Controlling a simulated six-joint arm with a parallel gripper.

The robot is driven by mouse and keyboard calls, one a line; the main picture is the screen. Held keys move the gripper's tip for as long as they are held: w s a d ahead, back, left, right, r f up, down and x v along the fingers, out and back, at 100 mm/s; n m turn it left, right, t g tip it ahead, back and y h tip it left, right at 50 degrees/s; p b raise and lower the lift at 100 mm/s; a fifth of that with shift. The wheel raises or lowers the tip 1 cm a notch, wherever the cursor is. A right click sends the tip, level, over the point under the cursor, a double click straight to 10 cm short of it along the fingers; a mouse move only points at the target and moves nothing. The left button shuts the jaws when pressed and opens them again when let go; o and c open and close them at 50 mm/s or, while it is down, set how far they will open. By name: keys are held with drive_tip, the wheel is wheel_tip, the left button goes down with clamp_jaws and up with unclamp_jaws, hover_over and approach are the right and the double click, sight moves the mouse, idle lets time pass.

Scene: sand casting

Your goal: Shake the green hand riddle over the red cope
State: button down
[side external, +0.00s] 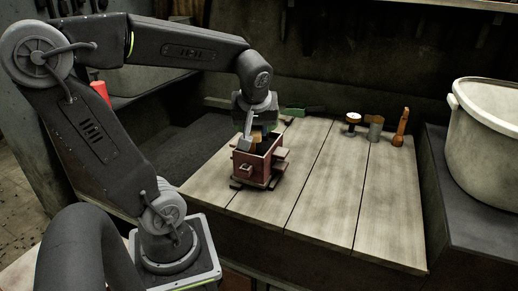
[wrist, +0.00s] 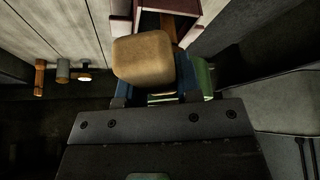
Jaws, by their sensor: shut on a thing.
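The red cope (side external: 251,170) is an open box standing upright on the plank table; part of it shows at the top of the wrist view (wrist: 165,5). My gripper (side external: 250,141) points down at the cope's mouth, its fingertips low over or just inside the opening.
A green tool (side external: 312,110) lies at the table's back edge. A pale-topped tool (side external: 353,120), a grey cylinder (side external: 376,128) and an orange-brown tool (side external: 400,127) stand at the back right. A big white pot (side external: 492,140) stands further right. The planks right of the cope are clear.

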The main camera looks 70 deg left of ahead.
drive_tip(key=w+a, duration=0.4)
drive_tip(key=shift+w, duration=0.1)
drive_tip(key=shift+s+d, duration=2.2)
drive_tip(key=shift+s, duration=0.1)
drive_tip(key=shift+r, duration=2.55)
drive_tip(key=shift+w, duration=0.1)
